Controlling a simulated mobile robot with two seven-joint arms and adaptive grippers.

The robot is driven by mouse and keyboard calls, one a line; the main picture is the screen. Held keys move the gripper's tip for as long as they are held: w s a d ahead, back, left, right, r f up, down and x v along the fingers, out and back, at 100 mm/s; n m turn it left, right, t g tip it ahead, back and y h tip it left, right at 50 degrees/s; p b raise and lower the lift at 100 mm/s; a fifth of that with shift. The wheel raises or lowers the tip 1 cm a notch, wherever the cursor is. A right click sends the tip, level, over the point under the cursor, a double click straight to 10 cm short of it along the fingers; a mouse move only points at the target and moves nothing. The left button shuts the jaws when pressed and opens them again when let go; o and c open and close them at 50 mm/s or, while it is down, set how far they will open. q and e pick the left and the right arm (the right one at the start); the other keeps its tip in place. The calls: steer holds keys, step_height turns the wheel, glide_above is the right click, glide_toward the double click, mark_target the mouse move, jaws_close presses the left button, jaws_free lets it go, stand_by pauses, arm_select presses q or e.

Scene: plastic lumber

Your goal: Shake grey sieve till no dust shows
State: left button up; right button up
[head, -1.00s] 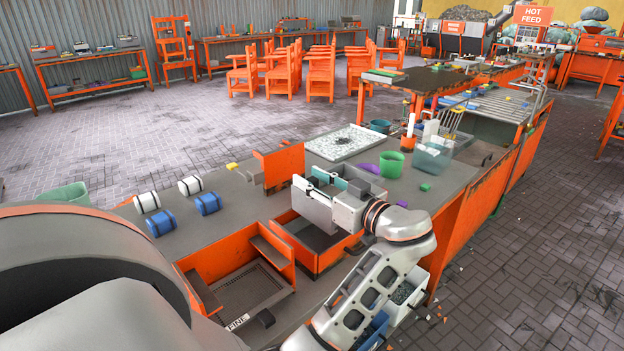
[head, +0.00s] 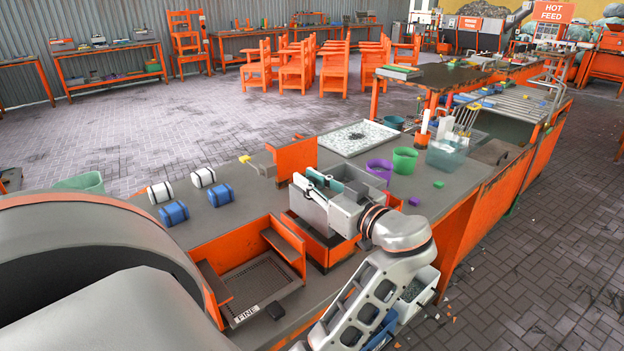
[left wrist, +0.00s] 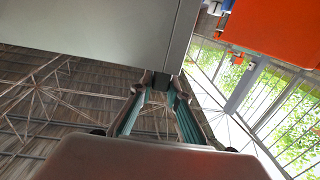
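The grey sieve (head: 311,207) looks like a pale box. It is over the orange-framed opening (head: 322,256) in the bench. My left gripper (head: 322,181), with teal inner fingers, is at the sieve's upper edge. In the left wrist view its fingertips (left wrist: 164,82) come close together at the edge of a large grey panel (left wrist: 90,30), which looks like the sieve, and seem to pinch it. The sieve's mesh and any dust on it are hidden. My right gripper is not in view.
An orange bin marked FINE (head: 262,282) stands left of the sieve. Blue rolls (head: 173,214) and white rolls (head: 160,193) lie on the bench at left. A speckled tray (head: 358,138), purple cup (head: 379,169), green cup (head: 404,160) and clear box (head: 445,156) stand behind.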

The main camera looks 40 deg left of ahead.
arm_select(q)
steer(key=o, duration=0.3)
step_height(320, 180, up, 10)
stand_by(0.6)
steer(key=shift+f, duration=0.1)
